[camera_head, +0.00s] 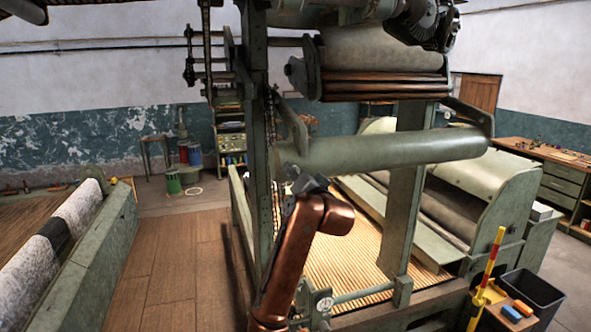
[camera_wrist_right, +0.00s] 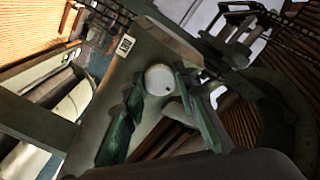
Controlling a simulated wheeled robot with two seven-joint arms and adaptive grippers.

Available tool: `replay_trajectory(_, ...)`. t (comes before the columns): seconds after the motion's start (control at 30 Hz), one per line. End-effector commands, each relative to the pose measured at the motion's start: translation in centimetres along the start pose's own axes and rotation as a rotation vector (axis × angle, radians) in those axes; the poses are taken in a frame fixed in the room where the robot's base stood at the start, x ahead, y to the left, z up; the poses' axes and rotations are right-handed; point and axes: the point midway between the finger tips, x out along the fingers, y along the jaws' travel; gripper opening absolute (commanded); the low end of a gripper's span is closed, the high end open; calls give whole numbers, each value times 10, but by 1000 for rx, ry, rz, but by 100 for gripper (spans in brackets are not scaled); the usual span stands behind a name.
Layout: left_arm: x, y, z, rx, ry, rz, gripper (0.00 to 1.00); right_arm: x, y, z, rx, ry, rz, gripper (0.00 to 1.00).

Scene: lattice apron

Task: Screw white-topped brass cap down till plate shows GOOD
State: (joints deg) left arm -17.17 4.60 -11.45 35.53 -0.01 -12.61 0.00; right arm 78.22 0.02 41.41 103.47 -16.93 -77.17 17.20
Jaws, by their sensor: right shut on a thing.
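The white-topped cap (camera_wrist_right: 158,78) shows in the right wrist view as a round white disc with a small dark spot near its edge. My right gripper (camera_wrist_right: 160,88) has its dark green fingers on either side of the cap and is shut on it. The cap's brass side is hidden. A small white plate (camera_wrist_right: 125,45) with dark lettering sits on the green frame near the cap; its word is too small and turned to read surely. In the head view my right gripper (camera_head: 300,184) is at the machine's upright post, with the cap hidden. My left gripper is not in view.
A thick green roller (camera_head: 395,150) crosses just right of my right gripper. The upright post (camera_head: 258,150) and a hanging chain stand close by. A black bin (camera_head: 535,292) and a red-yellow post (camera_head: 488,270) are at lower right. Wooden floor (camera_head: 170,265) lies open at left.

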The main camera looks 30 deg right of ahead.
Motion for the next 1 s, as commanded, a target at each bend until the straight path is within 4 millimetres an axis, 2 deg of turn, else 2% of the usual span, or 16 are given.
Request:
replay_trajectory(0.2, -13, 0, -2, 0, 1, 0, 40, 1, 0, 2, 174, -6, 4, 2)
replay_trajectory(0.5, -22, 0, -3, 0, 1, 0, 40, 1, 1, 2, 332, -6, 5, 2)
replay_trajectory(1.0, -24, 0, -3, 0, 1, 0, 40, 0, 2, 2, 391, -4, 5, 2)
